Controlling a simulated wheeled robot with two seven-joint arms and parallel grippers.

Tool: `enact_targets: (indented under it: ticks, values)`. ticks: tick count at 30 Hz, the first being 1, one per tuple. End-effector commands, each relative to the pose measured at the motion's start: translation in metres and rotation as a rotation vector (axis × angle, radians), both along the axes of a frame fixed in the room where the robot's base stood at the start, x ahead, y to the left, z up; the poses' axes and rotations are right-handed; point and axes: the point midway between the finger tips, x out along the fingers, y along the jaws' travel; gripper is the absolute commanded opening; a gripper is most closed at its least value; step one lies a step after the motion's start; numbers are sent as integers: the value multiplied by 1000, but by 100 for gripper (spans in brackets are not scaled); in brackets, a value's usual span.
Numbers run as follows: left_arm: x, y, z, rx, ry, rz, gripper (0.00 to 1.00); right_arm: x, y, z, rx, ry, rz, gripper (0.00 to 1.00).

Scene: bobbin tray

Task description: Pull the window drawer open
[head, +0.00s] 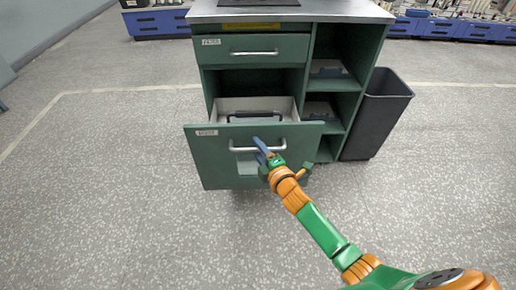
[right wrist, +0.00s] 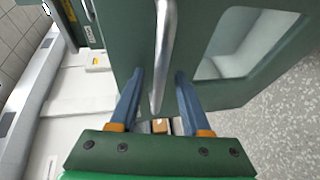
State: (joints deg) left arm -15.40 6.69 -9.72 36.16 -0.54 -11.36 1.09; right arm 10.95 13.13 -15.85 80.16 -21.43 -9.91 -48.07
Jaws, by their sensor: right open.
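The window drawer (head: 212,165) is the large lower drawer of the green cabinet. It stands pulled out, so its pale inside and a dark-handled item (head: 232,117) in it show. Its silver bar handle (head: 240,149) runs across the front, above the window. My right gripper (head: 260,146) is at the right part of this handle. In the right wrist view the blue fingers (right wrist: 160,80) are open, one on each side of the handle (right wrist: 166,45). The window (right wrist: 245,42) shows to their right. My left gripper is not in view.
A closed upper drawer (head: 230,52) with its own handle sits above. Open shelves (head: 325,110) are on the cabinet's right, with a dark grey bin (head: 375,115) beside them. The speckled floor (head: 120,190) in front and to the left is clear.

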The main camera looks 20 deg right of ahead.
Motion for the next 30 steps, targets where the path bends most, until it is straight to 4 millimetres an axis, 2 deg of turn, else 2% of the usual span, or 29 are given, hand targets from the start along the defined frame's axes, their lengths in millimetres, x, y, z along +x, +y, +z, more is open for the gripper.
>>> enact_targets:
  ticks: [6,12,25,26,28,29,30]
  values:
    - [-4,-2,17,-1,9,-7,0,-38,-5,10,-1,3,0,47]
    - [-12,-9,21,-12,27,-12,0,-63,-8,13,0,2,-1,47]
    - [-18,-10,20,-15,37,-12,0,-65,-8,12,1,1,-1,47]
    - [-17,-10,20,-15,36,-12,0,-65,-8,10,6,8,-3,47]
    - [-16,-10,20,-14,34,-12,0,-70,-12,-11,48,65,-23,47]
    - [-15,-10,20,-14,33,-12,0,-75,-14,-28,83,112,-42,47]
    - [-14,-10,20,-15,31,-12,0,-86,-19,-58,149,195,-79,47]
